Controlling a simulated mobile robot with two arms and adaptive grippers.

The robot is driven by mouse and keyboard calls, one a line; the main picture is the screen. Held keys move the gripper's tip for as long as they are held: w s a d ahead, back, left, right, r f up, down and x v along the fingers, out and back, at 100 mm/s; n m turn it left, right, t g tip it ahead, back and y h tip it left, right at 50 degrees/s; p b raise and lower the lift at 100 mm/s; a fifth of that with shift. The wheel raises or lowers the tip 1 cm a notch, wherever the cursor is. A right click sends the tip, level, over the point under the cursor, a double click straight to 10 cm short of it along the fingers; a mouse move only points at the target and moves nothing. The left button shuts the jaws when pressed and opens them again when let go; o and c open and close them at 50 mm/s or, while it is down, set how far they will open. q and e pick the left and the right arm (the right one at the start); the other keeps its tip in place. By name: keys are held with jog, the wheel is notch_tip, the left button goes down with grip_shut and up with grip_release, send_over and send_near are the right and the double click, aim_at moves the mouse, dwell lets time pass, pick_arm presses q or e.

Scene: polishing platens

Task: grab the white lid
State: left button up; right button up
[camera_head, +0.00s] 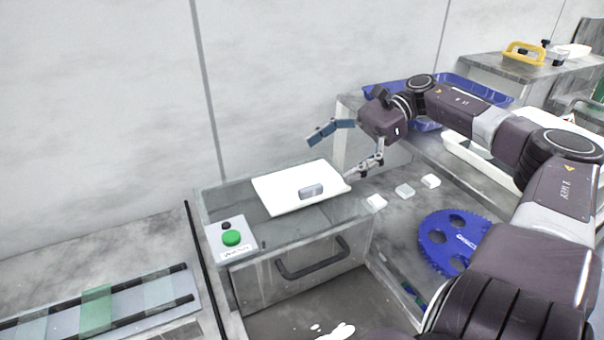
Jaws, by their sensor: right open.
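A flat white lid (272,192) with a small grey block-shaped handle (311,190) lies on top of a clear-walled box (225,190). My right gripper (331,160) is open with its fingers spread wide. It is at the lid's back right corner, with one finger above the far edge and the other near the right edge. Nothing shows between the fingers. Whether the lower finger touches the lid is unclear. My left gripper is not in view.
A control panel with a green button (232,238) sits at the box's front left. Blue trays (475,90) stand behind my right arm. A wall (110,100) closes the back.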

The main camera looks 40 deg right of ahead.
aim_at(289, 186)
jog(key=shift+s+a, duration=0.15)
jog(key=shift+a, duration=1.05)
jog(key=shift+a+f+p, duration=0.25)
jog(key=shift+a+p, duration=0.05)
jog(key=shift+p, duration=0.05)
jog(key=shift+w+a+f+p, duration=0.35)
jog(key=shift+w+a+f, duration=0.35)
jog(key=shift+a+f, duration=0.2)
jog(key=shift+x, duration=0.8)
jog(key=shift+c, duration=1)
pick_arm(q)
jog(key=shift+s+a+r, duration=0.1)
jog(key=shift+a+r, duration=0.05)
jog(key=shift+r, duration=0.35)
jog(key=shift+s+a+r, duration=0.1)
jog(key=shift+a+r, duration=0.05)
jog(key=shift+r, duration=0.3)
pick_arm(e)
jog(key=shift+r, duration=0.1)
jog(key=c, duration=1)
